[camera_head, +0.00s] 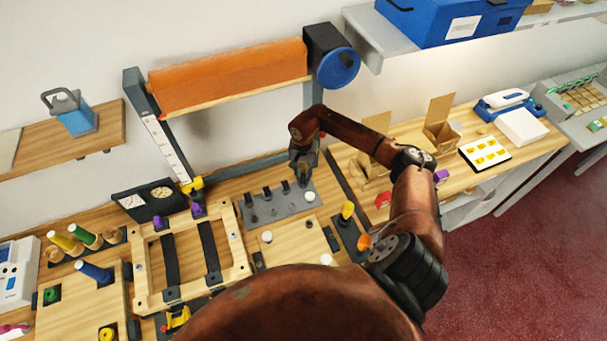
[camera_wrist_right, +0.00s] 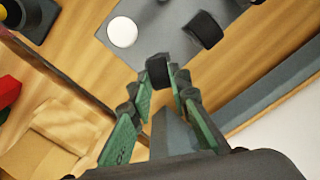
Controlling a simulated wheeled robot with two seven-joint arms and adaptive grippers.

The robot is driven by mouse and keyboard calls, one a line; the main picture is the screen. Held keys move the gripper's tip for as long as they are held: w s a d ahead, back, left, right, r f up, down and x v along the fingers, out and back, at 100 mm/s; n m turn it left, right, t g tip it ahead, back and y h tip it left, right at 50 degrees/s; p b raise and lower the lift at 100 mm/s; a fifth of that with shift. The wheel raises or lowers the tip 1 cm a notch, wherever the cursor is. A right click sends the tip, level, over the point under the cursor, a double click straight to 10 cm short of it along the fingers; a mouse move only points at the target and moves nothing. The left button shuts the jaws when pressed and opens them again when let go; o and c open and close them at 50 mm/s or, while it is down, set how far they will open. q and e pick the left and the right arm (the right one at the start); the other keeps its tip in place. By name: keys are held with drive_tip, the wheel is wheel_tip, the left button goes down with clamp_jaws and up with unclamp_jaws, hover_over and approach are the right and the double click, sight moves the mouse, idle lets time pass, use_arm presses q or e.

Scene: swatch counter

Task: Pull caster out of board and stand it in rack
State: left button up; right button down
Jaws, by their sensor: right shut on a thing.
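My right gripper (camera_head: 303,176) points down at the back right part of a grey board (camera_head: 285,210). In the right wrist view the gripper (camera_wrist_right: 160,84) is shut on a black cylindrical piece (camera_wrist_right: 158,70), which looks like a caster. I cannot tell whether its lower end is still seated in the board or clear of it. Several similar black pieces (camera_head: 268,193) stand in a row on the grey board. One black piece (camera_wrist_right: 205,30) and a white disc (camera_wrist_right: 122,32) show near the gripper in the wrist view. I cannot tell which fixture is the rack. My left gripper is not in view.
A wooden frame with black straps (camera_head: 190,250) lies left of the board. A small dark stand with a yellow knob (camera_head: 347,210) is to its right. Open cardboard boxes (camera_head: 440,130) stand farther right. An orange roll (camera_head: 228,76) hangs above on a metal frame.

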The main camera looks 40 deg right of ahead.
drive_tip(key=shift+b, duration=0.35)
idle(0.4)
drive_tip(key=c, duration=1.7)
unclamp_jaws()
drive_tip(key=o, duration=0.3)
drive_tip(key=shift+r, duration=0.1)
drive_tip(key=shift+r+p, duration=1.2)
drive_tip(key=shift+r, duration=1.7)
drive_tip(key=shift+a, duration=0.1)
